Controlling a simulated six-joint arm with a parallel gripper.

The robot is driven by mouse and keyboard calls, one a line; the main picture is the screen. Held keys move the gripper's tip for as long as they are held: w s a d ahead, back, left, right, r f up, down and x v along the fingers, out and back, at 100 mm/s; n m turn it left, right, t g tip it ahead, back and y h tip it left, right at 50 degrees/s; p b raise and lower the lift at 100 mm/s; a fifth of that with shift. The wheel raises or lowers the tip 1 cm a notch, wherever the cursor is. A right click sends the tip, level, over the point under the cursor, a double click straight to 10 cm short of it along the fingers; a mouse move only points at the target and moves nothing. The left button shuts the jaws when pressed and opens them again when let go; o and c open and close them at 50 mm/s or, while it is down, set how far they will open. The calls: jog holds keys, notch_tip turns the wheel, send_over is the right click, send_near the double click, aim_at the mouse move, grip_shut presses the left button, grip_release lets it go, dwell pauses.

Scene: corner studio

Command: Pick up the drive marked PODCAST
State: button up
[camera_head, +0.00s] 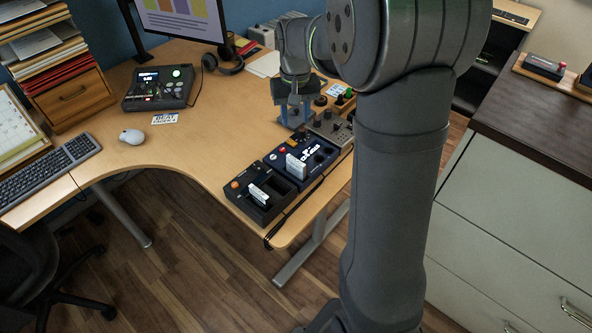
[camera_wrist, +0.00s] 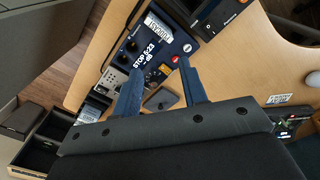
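My gripper (camera_head: 294,121) is low over the back right part of the desk, behind the blue device. In the wrist view my gripper (camera_wrist: 162,66) is open, with its two blue fingers apart and nothing held between them. A white-labelled drive (camera_wrist: 157,29) stands in the blue device (camera_wrist: 152,62), beyond the fingertips; its small, turned lettering seems to read PODCAST, but I cannot be sure. In the head view a white drive (camera_head: 296,164) stands in the blue device, and another white drive (camera_head: 258,194) stands in the black device (camera_head: 278,211) in front.
A grey knobbed mixer (camera_head: 331,127) stands right of the blue device. A dark flat object (camera_wrist: 160,99) lies under the fingers. A control unit (camera_head: 159,88), a BEAT FADER card (camera_head: 165,119), headphones (camera_head: 224,60) and a mouse (camera_head: 132,137) are on the desk. The desk's middle is clear.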

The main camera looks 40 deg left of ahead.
aim_at(296, 160)
notch_tip(296, 160, down, 20)
jog(key=n, duration=0.7)
jog(key=shift+r, duration=0.15)
grip_shut()
